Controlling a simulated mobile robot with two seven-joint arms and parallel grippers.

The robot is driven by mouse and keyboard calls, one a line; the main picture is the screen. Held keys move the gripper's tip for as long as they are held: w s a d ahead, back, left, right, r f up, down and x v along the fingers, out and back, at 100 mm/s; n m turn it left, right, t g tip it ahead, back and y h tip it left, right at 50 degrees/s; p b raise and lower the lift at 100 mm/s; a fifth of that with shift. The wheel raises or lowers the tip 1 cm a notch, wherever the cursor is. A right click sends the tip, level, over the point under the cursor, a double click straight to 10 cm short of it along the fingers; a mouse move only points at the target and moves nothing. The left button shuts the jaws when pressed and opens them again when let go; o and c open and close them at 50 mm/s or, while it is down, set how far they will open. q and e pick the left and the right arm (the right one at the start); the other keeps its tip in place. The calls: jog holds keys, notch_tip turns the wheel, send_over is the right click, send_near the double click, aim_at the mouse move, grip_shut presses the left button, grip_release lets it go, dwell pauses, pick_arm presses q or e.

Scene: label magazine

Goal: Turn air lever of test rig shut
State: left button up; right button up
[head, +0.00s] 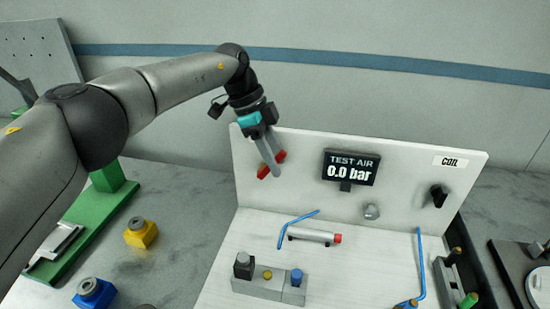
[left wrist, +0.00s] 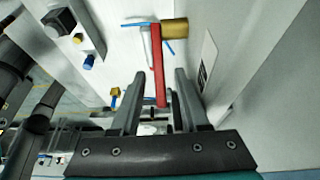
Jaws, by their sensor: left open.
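The red air lever (head: 279,157) is on the upright white panel of the test rig (head: 410,165), left of the display, and slants in the head view. My left gripper (head: 272,165) is in front of it and hides its middle. In the left wrist view the red lever (left wrist: 157,65) runs down between the two open fingers of my left gripper (left wrist: 160,76), with a gap on each side. A brass fitting (left wrist: 175,31) is at the lever's far end. The display (head: 351,167) reads TEST AIR 0.0 bar. My right gripper does not show.
On the rig's base are a grey cylinder with a red end (head: 312,235), blue tubes (head: 420,262) and a grey block with knobs (head: 268,287). A black knob (head: 438,196) is on the panel at right. A yellow block (head: 140,233) and green stand (head: 95,215) are at left.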

pick_arm(q)
grip_shut()
dwell(0.3)
dwell(1.1)
